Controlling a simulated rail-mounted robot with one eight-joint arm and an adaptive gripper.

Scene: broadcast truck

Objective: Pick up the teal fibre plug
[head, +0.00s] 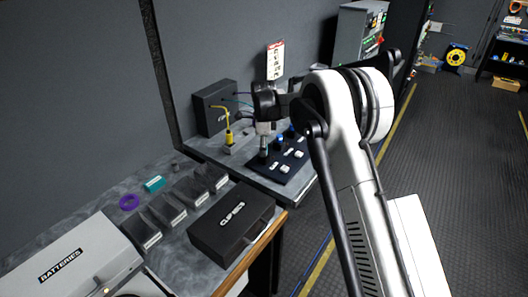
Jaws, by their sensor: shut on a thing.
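My gripper (263,129) points down over the dark panel at the back of the bench, beyond the black case. It is shut on a small grey-green upright piece, which looks like the teal fibre plug (264,143). Only the plug's lower part shows below the fingers, and its upper part is hidden. The plug is above or at the left side of the dark panel (284,172). I cannot tell whether it touches the panel.
White and blue connectors stand on the panel, right of my gripper. A yellow-topped tool (228,134) stands to the left, before a black box (214,108). Nearer are a black case (231,224), open bins (174,206), a teal block (154,184) and a purple ring (129,202).

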